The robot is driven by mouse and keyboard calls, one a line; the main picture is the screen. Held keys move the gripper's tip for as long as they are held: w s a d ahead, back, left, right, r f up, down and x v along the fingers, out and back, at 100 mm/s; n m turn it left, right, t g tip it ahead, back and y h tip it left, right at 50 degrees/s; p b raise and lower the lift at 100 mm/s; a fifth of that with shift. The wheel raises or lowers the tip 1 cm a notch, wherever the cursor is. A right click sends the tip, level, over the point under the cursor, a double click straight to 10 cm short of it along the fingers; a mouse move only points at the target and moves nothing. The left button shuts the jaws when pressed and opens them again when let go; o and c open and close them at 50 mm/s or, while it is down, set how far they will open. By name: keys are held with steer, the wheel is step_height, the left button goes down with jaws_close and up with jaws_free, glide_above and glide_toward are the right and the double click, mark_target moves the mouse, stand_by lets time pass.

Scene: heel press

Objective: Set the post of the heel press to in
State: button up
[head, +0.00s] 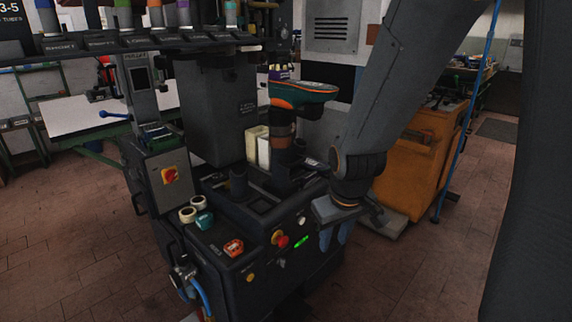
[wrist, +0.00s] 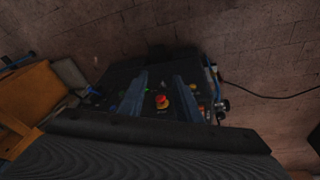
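The heel press (head: 226,252) is a dark machine in the middle of the head view. A post (head: 282,150) stands on its bed and carries a green and orange piece (head: 303,93). I cannot tell the post's setting from this. The front panel has a red button (head: 283,241), a lit green control (head: 301,241) and a pale button (head: 301,220). My gripper (head: 335,237) points down, empty, beside the panel's right end. In the wrist view its blue fingers (wrist: 160,95) are spread apart, with the red button (wrist: 162,102) showing between them, beyond the tips.
Tape rolls (head: 196,201), a teal item (head: 204,220) and an orange item (head: 233,247) lie on the press top. A red and yellow switch (head: 170,175) is on its left box. An orange cabinet (head: 415,165) stands behind my arm. The brick floor at right is open.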

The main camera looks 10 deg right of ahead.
steer(key=w+d+f+n+t+b, duration=0.2)
steer(key=w+n+t, duration=0.5)
steer(key=w, duration=1.4)
steer(key=n+t+y+b, duration=0.1)
steer(key=n+t+y, duration=0.4)
steer(key=n+t, duration=0.45)
glide_toward(297, 162)
steer(key=w, duration=0.3)
steer(key=shift+n, duration=0.35)
steer(key=shift+a+p+x, duration=0.2)
steer(key=shift+p+x, duration=0.25)
steer(key=shift+x, duration=3.45)
steer(key=shift+f, duration=0.1)
jaws_close()
